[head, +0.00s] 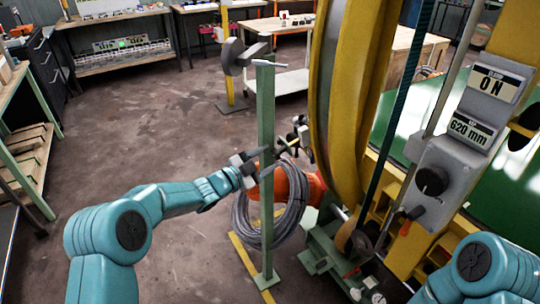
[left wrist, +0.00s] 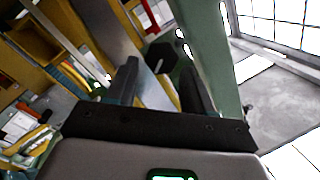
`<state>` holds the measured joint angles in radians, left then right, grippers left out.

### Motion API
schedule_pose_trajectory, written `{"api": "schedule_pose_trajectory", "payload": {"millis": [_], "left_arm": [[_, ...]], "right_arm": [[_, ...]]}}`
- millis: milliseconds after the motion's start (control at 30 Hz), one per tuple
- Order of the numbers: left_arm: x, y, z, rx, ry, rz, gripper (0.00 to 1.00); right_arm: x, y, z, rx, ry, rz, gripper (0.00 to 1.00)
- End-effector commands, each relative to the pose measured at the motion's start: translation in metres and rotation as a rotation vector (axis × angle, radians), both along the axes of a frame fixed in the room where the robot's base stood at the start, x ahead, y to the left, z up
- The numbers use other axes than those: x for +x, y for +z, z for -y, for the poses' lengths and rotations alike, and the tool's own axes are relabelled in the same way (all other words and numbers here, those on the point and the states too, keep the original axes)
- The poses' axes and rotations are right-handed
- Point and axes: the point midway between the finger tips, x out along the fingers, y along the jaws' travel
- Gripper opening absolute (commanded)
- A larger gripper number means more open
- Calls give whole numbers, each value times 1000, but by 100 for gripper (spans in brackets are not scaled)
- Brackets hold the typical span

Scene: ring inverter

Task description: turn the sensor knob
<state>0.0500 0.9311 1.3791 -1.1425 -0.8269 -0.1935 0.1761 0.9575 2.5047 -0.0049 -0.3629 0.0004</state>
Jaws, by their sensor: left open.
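My left gripper (head: 256,160) is open beside the green post (head: 266,120), in front of the large yellow ring (head: 345,90). In the left wrist view the open jaws (left wrist: 160,85) point toward a dark, faceted knob (left wrist: 160,57) with a pale line. The knob shows between and beyond the fingertips; contact cannot be made out. In the head view, small dark knob-like parts (head: 300,135) show just past the post. Another black round knob (head: 432,181) is on the grey control box at the right, well away from the left gripper. My right gripper is out of view.
A grey cable coil (head: 272,225) hangs by the post, with an orange part (head: 292,182) behind it. Workbenches (head: 120,55) line the back. The floor (head: 150,120) at centre left is clear.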

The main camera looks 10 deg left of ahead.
Motion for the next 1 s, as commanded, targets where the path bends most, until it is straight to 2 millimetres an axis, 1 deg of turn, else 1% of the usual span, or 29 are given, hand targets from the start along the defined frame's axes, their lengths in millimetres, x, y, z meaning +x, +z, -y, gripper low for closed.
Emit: {"api": "schedule_pose_trajectory", "payload": {"millis": [100, 200, 500, 567, 600, 633, 767, 867, 1000], "left_arm": [[11, 0, 9, 0, 0, 0, 52], [15, 0, 12, 0, 1, 0, 52], [16, 0, 11, 0, 5, -2, 52], [16, 0, 11, 0, 5, -2, 33], [16, 0, 11, 0, 5, -2, 20], [16, 0, 11, 0, 5, -2, 11], [16, -1, 11, 0, 6, 0, 11], [16, -2, 11, 5, 7, 7, 11], [15, -6, 11, 26, 15, 37, 11]], "right_arm": [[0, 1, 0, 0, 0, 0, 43], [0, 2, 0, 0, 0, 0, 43], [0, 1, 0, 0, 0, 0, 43], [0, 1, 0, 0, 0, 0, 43], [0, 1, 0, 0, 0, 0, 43], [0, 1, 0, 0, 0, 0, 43], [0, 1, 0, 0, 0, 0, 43], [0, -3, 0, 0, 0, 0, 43], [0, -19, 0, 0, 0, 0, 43]]}}
